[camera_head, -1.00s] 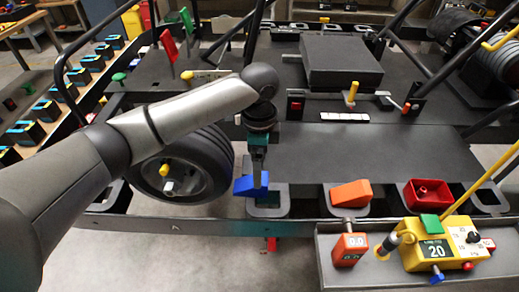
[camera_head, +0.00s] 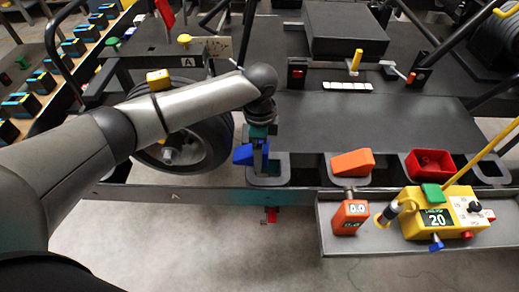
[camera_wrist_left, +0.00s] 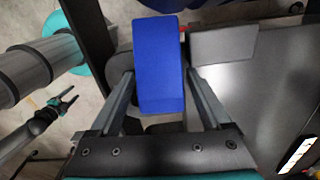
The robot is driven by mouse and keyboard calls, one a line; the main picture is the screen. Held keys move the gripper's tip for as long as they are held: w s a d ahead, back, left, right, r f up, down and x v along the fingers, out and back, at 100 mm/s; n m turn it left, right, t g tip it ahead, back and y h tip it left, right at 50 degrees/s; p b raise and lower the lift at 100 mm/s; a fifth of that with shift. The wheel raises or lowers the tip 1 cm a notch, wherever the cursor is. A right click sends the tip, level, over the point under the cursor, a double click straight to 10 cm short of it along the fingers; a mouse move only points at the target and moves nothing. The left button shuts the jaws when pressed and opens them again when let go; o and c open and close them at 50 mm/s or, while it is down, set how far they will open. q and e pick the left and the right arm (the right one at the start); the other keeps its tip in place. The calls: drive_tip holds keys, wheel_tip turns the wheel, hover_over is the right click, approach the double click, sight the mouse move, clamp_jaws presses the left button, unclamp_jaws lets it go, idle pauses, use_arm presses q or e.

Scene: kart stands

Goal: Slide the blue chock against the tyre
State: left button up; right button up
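The blue chock (camera_head: 243,154) is a wedge beside the left edge of its grey holder (camera_head: 281,178) on the stand's front rail. My left gripper (camera_head: 260,152) points down at it.
An orange wedge (camera_head: 353,162) and a red open bin (camera_head: 431,164) sit along the rail to the right. A yellow control box (camera_head: 440,212) and an orange gauge (camera_head: 350,217) stand on the front shelf. The dark plate (camera_head: 375,125) behind is clear.

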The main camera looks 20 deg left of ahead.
use_arm(q)
drive_tip(key=c, duration=1.2)
drive_tip(key=o, duration=1.5)
wheel_tip(320, 180, up, 15)
drive_tip(key=p, duration=0.3)
drive_tip(key=shift+r, duration=0.15)
